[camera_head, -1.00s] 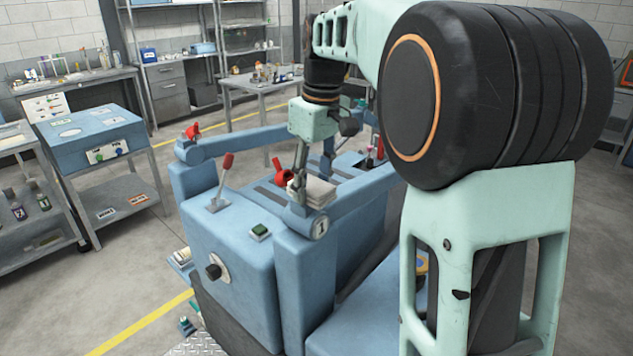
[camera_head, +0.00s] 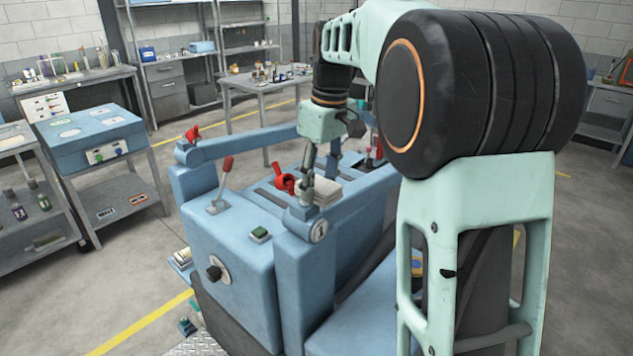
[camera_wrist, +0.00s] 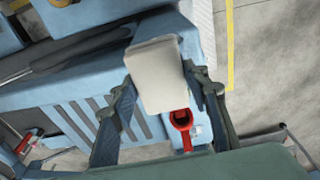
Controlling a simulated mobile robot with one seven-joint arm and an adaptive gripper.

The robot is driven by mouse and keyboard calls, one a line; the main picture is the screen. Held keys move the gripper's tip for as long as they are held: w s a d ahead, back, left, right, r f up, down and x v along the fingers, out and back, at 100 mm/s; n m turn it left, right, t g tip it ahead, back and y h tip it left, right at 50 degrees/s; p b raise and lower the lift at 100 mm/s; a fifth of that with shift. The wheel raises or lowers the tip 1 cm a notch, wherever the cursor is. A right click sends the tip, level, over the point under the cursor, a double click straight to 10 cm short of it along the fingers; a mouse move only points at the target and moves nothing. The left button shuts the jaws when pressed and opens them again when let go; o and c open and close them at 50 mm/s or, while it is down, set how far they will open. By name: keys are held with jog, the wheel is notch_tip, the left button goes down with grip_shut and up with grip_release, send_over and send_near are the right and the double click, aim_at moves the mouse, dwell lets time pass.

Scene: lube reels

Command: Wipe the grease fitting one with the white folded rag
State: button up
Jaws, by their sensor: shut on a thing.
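My gripper (camera_head: 306,194) is above the near pivot of the blue machine (camera_head: 240,270). The white folded rag (camera_head: 325,190) shows just to the right of its fingers. In the wrist view the rag (camera_wrist: 157,72) is a pale, flat rectangle between the two dark fingers of my gripper (camera_wrist: 162,88), which is shut on it. A round plate marked "1" (camera_head: 320,230) is on the pivot's side, just below the gripper. I cannot make out the grease fitting itself; the fingers and rag may hide it.
A red part (camera_head: 283,183) lies close to the left of the gripper; it shows below the rag in the wrist view (camera_wrist: 182,120). A red-handled lever (camera_head: 222,183) and a green button (camera_head: 259,233) are on the machine top. A blue cart box (camera_head: 90,140) stands left.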

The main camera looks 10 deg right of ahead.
jog(key=shift+s+a, duration=0.1)
jog(key=shift+a, duration=0.1)
jog(key=shift+s+a+f+b, duration=0.1)
jog(key=shift+s+a+b, duration=0.35)
jog(key=shift+s+a, duration=0.3)
jog(key=shift+w, duration=0.2)
jog(key=shift+w+d+p, duration=0.7)
jog(key=shift+d+p, duration=0.05)
jog(key=shift+d, duration=0.2)
jog(key=shift+s+a, duration=0.1)
jog(key=shift+s+a, duration=0.35)
jog(key=shift+a, duration=0.1)
